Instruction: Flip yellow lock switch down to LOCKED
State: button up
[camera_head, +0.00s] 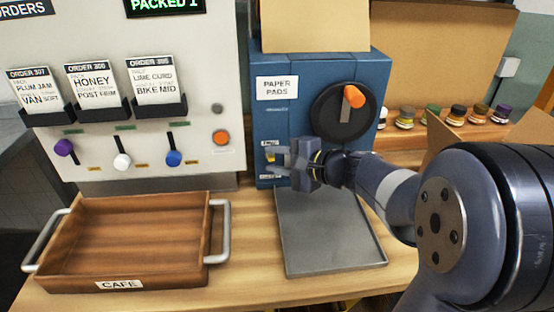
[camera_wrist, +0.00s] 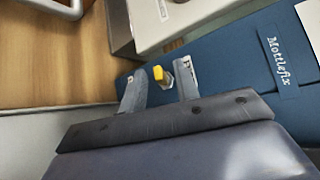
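The yellow lock switch (camera_head: 270,157) is on the front of the blue paper pads machine (camera_head: 279,115), at its lower left. A small label sits above it and another below; the print is too small to read. The switch also shows in the wrist view (camera_wrist: 158,73), its yellow tip between the ends of my fingers. I cannot tell surely whether its lever is up or down. My gripper (camera_head: 277,161) is open in front of the machine, one finger above the other, with the switch between or just beyond the tips. In the wrist view my gripper (camera_wrist: 160,69) shows nothing held.
A black dial with an orange-tipped handle (camera_head: 354,97) is above right of my gripper. A grey metal tray (camera_head: 326,240) lies below it. A wooden café tray (camera_head: 130,240) with metal handles stands at left. Small jars (camera_head: 457,114) line the back right.

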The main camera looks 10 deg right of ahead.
jog(key=shift+c, duration=0.4)
grip_shut()
